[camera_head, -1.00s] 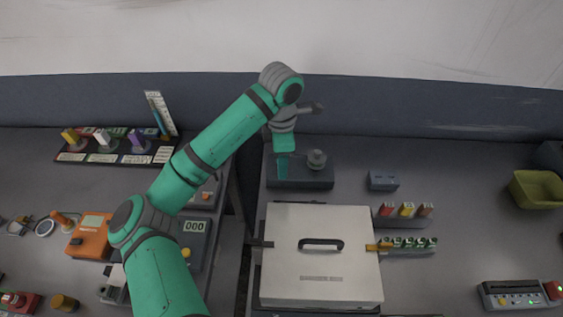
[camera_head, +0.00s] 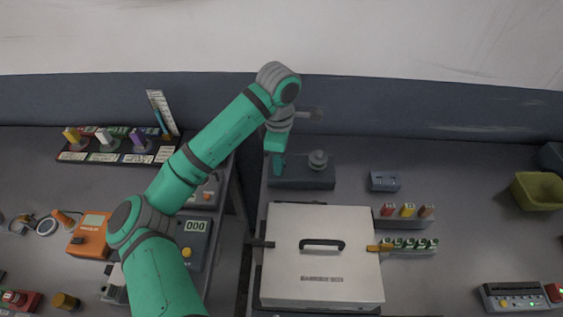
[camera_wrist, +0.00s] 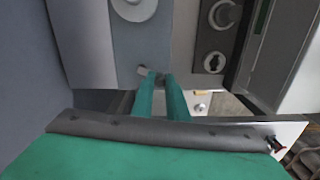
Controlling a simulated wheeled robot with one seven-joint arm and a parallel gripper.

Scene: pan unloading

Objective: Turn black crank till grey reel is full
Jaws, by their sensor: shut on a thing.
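My gripper (camera_head: 278,163) is over the left part of a dark winder base (camera_head: 315,184) at the back of the right-hand table. The grey reel (camera_head: 318,160) stands upright on this base, just right of my gripper. In the wrist view, my two green fingers (camera_wrist: 160,79) close on a small dark part, the handle of the black crank; most of the crank is hidden by the fingers. The grey reel also shows at the top of the wrist view (camera_wrist: 135,6), cut off by the frame edge. How full it is cannot be told.
A white lidded box (camera_head: 325,235) with a black handle stands in front of the base. A gap separates the tables on the left.

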